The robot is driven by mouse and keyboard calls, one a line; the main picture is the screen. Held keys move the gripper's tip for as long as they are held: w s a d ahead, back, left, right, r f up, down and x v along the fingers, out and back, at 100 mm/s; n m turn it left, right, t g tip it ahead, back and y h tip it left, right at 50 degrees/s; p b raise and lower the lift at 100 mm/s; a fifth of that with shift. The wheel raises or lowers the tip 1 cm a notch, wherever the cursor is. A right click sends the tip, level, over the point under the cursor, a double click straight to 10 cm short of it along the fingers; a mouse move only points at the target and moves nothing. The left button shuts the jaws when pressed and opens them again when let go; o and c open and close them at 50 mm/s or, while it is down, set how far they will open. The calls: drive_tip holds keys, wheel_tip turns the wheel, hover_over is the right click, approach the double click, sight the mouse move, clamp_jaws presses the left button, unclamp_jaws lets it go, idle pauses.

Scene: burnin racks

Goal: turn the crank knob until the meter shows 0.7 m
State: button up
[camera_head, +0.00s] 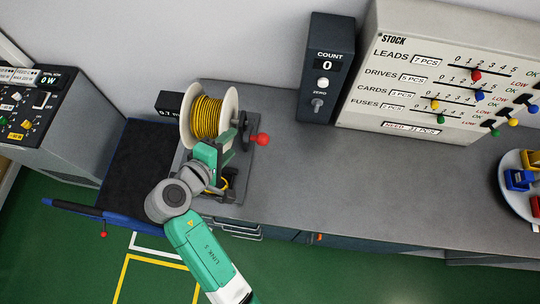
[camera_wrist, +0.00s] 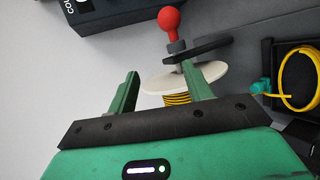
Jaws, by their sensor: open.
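The red crank knob (camera_head: 262,139) sticks out to the right of a cable reel (camera_head: 208,114) wound with yellow cable between pale flanges. In the wrist view the red knob (camera_wrist: 170,18) sits at the end of a dark crank arm (camera_wrist: 198,50), beyond my fingertips. My gripper (camera_wrist: 160,82) is open and empty, with the white flange (camera_wrist: 160,86) and yellow cable showing between and behind its fingers. In the head view my gripper is at the front of the reel, below and left of the knob. The meter (camera_head: 171,104) is a dark box behind the reel, partly hidden; its reading is only partly legible.
A dark COUNT box (camera_head: 326,75) showing 0 and a STOCK board (camera_head: 440,70) with colored sliders stand at the back. A blue cart (camera_head: 125,190) is at left. A white plate (camera_head: 515,200) with colored parts is at right. The grey bench (camera_head: 370,185) is clear between.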

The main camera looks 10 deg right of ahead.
sight(253, 139)
drive_tip(key=w+d+f, duration=0.4)
drive_tip(key=d+f, duration=0.1)
drive_tip(key=f, duration=0.1)
drive_tip(key=shift+d+f+n+g+h, duration=0.2)
drive_tip(key=shift+d+n+g+h, duration=0.1)
drive_tip(key=shift+d+h, duration=0.1)
drive_tip(key=c, duration=1)
drive_tip(key=shift+s+f, duration=0.1)
